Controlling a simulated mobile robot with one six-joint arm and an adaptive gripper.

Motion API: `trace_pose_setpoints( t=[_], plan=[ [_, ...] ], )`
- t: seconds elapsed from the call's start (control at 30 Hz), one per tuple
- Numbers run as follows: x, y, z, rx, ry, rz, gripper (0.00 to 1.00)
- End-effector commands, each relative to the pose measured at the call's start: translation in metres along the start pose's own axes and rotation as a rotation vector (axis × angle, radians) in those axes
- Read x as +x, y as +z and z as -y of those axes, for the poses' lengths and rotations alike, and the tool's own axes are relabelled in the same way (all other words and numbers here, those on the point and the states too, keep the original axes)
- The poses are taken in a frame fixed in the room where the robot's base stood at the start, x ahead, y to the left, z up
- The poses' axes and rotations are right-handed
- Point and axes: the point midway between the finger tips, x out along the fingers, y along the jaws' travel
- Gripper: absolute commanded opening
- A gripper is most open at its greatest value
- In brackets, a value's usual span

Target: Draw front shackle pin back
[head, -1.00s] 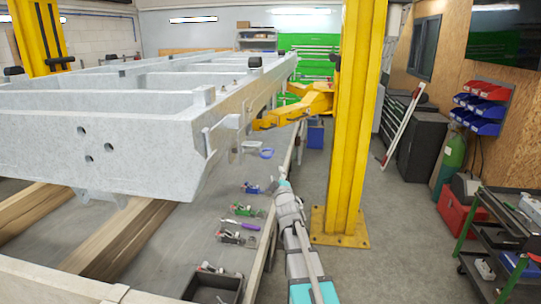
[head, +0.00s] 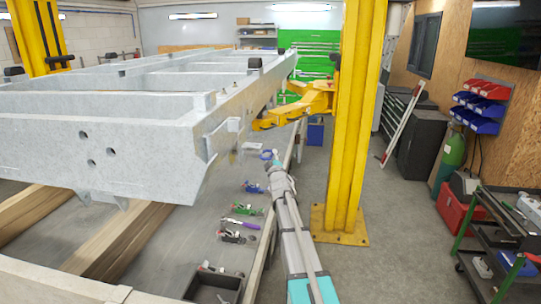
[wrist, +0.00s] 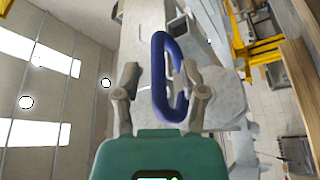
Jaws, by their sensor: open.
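A blue loop handle (head: 267,154), which looks like the pull of the front shackle pin, sits beside the grey trailer frame (head: 130,140). In the wrist view the blue loop (wrist: 158,70) stands lengthwise between my fingers, closer to the right one. My gripper (wrist: 162,82) is open around it, with a clear gap at the left finger; contact at the right finger cannot be told. In the head view my gripper (head: 273,164) is just below the loop. The pin's shaft is not clearly visible.
A yellow lift post (head: 350,130) stands close on the right of my arm, and its yellow lift arm (head: 295,108) reaches under the frame. Several small clamps and tools lie below on the grey surface, with a dark tray (head: 212,286) in front.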

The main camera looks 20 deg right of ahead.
Motion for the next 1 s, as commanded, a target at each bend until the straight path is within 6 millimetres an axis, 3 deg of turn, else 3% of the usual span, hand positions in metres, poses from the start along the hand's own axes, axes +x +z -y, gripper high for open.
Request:
trace_pose_setpoints(
  t=[0.13, 0.5, 0.8, 1.0],
  plan=[
    [0.0103, -0.0001, -0.0001, 0.0, 0.0, 0.0, 0.54],
    [0.0118, 0.0002, 0.0, 0.0, 0.0, 0.0, 0.54],
    [0.0116, 0.0004, -0.0002, 0.0, 0.0, 0.001, 0.0],
    [0.0116, 0.0005, -0.0001, 0.0, 0.0, 0.001, 0.0]
  ],
)
